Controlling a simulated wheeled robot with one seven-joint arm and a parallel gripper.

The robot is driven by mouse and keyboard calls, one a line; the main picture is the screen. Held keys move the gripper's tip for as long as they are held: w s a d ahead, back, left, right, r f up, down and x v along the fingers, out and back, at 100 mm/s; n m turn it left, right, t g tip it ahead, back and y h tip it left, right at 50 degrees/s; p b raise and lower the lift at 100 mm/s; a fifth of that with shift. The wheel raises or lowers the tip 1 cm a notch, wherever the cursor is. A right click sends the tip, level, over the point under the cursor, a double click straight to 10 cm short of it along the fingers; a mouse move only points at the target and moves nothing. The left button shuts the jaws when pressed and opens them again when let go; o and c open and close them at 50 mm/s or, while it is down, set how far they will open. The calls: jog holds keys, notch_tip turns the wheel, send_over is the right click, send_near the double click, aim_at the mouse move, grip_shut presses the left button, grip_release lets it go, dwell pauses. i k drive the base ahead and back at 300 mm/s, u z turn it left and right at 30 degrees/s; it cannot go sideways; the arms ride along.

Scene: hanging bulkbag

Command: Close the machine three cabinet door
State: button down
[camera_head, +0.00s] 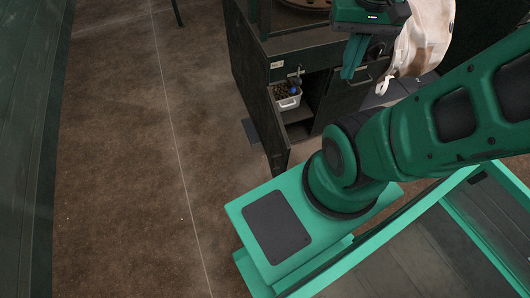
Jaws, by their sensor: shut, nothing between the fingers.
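The dark machine cabinet (343,100) stands at the top centre. Its door (276,132) is open and swung out toward me, seen nearly edge-on at the left of the opening. Inside the opening, a white bin (288,101) holds small brown items and something blue. My gripper (347,74) is shut and empty. In the picture it is above and to the right of the open door, in front of the cabinet's upper front. It looks apart from the door, though the depth between them is hard to judge.
A pale, stained bag (424,38) hangs at the upper right, beside my gripper and partly hidden by my arm. A handle (362,80) shows on the cabinet's right front. The brown floor (130,150) to the left is clear. A dark green wall (28,150) bounds the far left.

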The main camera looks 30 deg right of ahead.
aim_at(277, 146)
jog(key=u, duration=0.65)
jog(key=k, duration=1.05)
jog(key=z, duration=1)
jog(key=i, duration=0.5)
jog(key=u, duration=0.1)
